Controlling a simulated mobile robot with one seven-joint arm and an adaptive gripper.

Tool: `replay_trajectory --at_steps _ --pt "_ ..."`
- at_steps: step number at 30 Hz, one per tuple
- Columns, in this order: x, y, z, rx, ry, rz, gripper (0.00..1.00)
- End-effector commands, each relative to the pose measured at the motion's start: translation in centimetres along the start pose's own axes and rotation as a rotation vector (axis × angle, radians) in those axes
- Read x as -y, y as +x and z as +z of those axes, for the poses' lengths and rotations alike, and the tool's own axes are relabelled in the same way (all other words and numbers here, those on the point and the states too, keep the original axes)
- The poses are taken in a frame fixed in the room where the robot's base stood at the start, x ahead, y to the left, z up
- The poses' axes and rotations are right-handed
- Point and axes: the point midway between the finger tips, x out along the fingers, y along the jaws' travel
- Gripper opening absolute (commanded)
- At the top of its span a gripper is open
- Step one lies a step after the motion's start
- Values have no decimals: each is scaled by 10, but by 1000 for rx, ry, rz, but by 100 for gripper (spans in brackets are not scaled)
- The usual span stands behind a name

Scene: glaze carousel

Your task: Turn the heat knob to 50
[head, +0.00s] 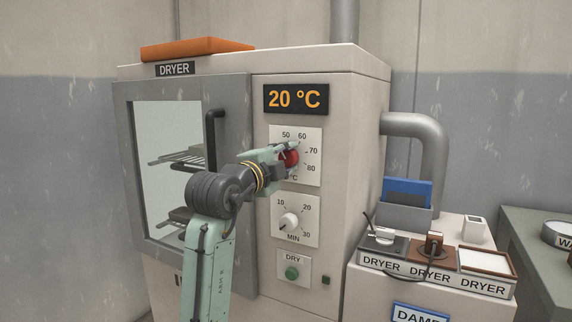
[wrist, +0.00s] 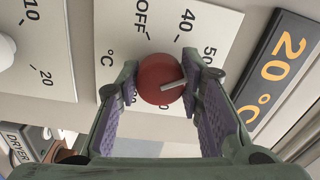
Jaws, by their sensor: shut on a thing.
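The red heat knob (head: 291,158) sits on a white dial plate (head: 313,174) on the front of the dryer. In the wrist view the knob (wrist: 158,76) lies between the two purple-padded fingers of my gripper (wrist: 163,92), which are shut on it. My gripper (head: 281,155) comes from the left in the head view and hides part of the dial. The knob's pale pointer aims right and slightly up in the wrist view, on the side of the 50 mark. A finger covers the scale there, so the exact reading cannot be told. The display (head: 297,98) shows 20 °C.
A timer knob (head: 289,221) and a green DRY button (head: 292,273) lie below the dial. The dryer door (head: 180,180) with its black handle (head: 212,140) is shut, left of my gripper. A side stand (head: 437,265) with labelled bins is at the right.

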Motion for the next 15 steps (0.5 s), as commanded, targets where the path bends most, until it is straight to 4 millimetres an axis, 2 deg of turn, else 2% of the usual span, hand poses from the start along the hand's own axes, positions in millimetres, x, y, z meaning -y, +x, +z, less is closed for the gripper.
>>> replay_trajectory --at_steps 6,15 --pt "-1 0 -1 -5 93 2 6" --pt "0 0 -1 -7 138 2 6"
